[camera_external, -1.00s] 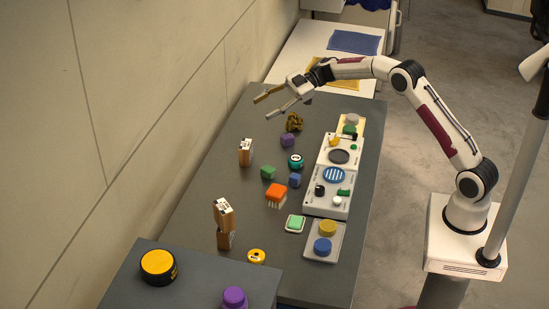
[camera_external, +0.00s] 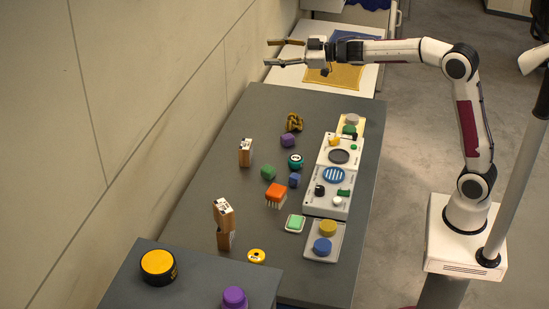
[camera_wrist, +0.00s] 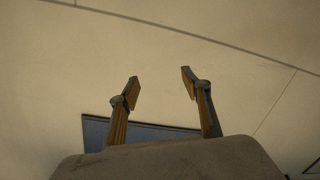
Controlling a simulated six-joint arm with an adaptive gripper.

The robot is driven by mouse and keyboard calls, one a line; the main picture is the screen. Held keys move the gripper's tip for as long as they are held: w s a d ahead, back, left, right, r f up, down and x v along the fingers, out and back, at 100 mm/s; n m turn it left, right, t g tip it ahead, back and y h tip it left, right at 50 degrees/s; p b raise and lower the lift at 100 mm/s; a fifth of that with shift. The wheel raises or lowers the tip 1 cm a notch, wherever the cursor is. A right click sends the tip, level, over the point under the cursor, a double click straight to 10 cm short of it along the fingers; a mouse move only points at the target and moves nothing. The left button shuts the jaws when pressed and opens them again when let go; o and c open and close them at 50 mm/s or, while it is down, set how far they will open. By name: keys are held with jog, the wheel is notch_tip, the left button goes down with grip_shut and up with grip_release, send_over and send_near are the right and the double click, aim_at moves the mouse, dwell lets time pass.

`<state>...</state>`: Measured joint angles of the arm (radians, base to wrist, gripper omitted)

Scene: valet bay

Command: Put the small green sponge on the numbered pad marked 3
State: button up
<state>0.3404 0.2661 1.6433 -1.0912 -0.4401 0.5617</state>
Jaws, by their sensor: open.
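My gripper (camera_external: 268,52) is open and empty, high beyond the far end of the grey table, pointing left towards the wall. In the wrist view its spread fingers (camera_wrist: 160,85) have only the wall between them. Several green things lie on the table: a darker green block (camera_external: 268,172) in the middle, a pale green block (camera_external: 295,222) in a white-rimmed holder nearer the front, and small dark green pieces (camera_external: 344,192) on the white panel. I cannot tell which is the sponge. No number 3 is legible, so I cannot tell which pad is marked 3.
The grey table (camera_external: 215,170) also holds an orange brush (camera_external: 276,194), purple block (camera_external: 288,140), brown object (camera_external: 294,122) and wooden blocks (camera_external: 245,152). A white panel (camera_external: 315,204) and a tray with yellow and blue discs (camera_external: 342,232) line its right side. The wall stands left.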

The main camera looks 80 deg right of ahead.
jog(key=s+r+m+g+h, duration=0.1)
jog(key=s+m+h, duration=0.2)
jog(key=s, duration=0.6)
jog(key=s+a+f+m+g, duration=0.1)
jog(key=s+a+f+g, duration=0.2)
jog(key=s+f, duration=0.4)
jog(key=s+a+f+g+y, duration=0.1)
jog(key=s+a+f+g, duration=0.2)
jog(key=s, duration=1.6)
jog(key=s+a+f+m+g+y, duration=0.1)
jog(key=s+a+f+g, duration=0.3)
jog(key=s+a+f, duration=0.4)
jog(key=s+f, duration=0.3)
jog(key=s, duration=0.2)
jog(key=shift+s+a+f+m, duration=0.2)
jog(key=shift+f+m, duration=0.1)
jog(key=shift+c, duration=0.3)
